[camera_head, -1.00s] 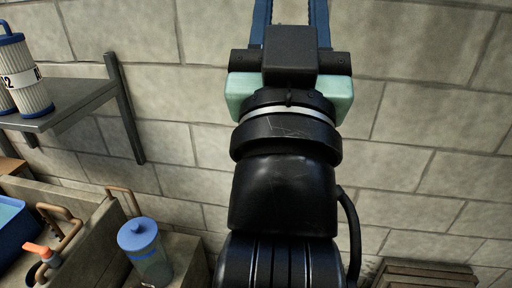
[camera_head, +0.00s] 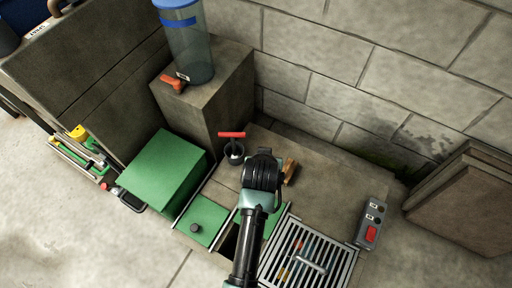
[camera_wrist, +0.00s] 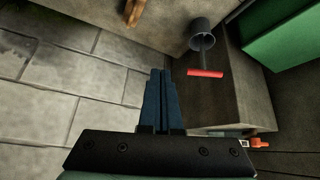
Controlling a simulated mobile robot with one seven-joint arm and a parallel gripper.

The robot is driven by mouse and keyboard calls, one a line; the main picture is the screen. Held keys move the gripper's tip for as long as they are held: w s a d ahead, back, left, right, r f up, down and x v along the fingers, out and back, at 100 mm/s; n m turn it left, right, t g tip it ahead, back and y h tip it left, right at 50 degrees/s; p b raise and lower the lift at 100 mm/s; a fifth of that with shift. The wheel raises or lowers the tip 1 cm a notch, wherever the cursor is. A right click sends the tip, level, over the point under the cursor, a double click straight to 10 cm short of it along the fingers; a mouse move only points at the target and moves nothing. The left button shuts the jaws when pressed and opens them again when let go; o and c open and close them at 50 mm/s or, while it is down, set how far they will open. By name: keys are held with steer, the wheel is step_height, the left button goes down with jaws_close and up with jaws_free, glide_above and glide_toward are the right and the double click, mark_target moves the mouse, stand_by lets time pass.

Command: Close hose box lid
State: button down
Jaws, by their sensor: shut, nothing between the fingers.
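A green box (camera_head: 160,172) stands at the left in the head view. Part of it shows at the upper right of the wrist view (camera_wrist: 290,35). A flat green panel with a black knob (camera_head: 203,222) lies beside it, with a dark opening to its right. I cannot tell for sure which green piece is the hose box lid. My gripper (camera_wrist: 158,75) is shut and empty in the wrist view, its blue fingers apart from the green box. In the head view my arm hides its fingers and part of another green piece behind it.
A dark cup with a red T-handle (camera_head: 232,152) stands by a concrete block (camera_head: 225,105) bearing a blue-lidded canister (camera_head: 192,45). A metal grate (camera_head: 305,258), a grey control box with a red switch (camera_head: 371,225) and stacked slabs (camera_head: 465,195) are at the right.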

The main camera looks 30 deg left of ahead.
steer(key=s+f+g+b, duration=0.3)
steer(key=s+f, duration=0.5)
steer(key=f, duration=0.5)
steer(key=shift+n+h, duration=0.3)
steer(key=shift+h, duration=0.1)
steer(key=b+x, duration=0.2)
steer(key=x, duration=0.1)
steer(key=b+x, duration=0.3)
steer(key=x, duration=0.1)
steer(key=b+x, duration=0.2)
steer(key=x, duration=0.2)
steer(key=shift+w+d+b, duration=0.25)
steer(key=shift+d+b, duration=0.05)
steer(key=shift+b, duration=0.05)
steer(key=s, duration=0.1)
steer(key=s+d, duration=0.1)
steer(key=shift+s+d+r, duration=0.15)
steer(key=shift+s+r, duration=0.05)
steer(key=shift+s, duration=0.15)
steer(key=shift+s+d, duration=0.2)
steer(key=shift+s, duration=0.25)
steer(key=shift+s+r, duration=0.1)
steer(key=shift+s, duration=0.2)
steer(key=s+p, duration=0.8)
steer(key=s, duration=0.4)
steer(key=shift+s+a, duration=0.15)
steer(key=shift+a, duration=0.05)
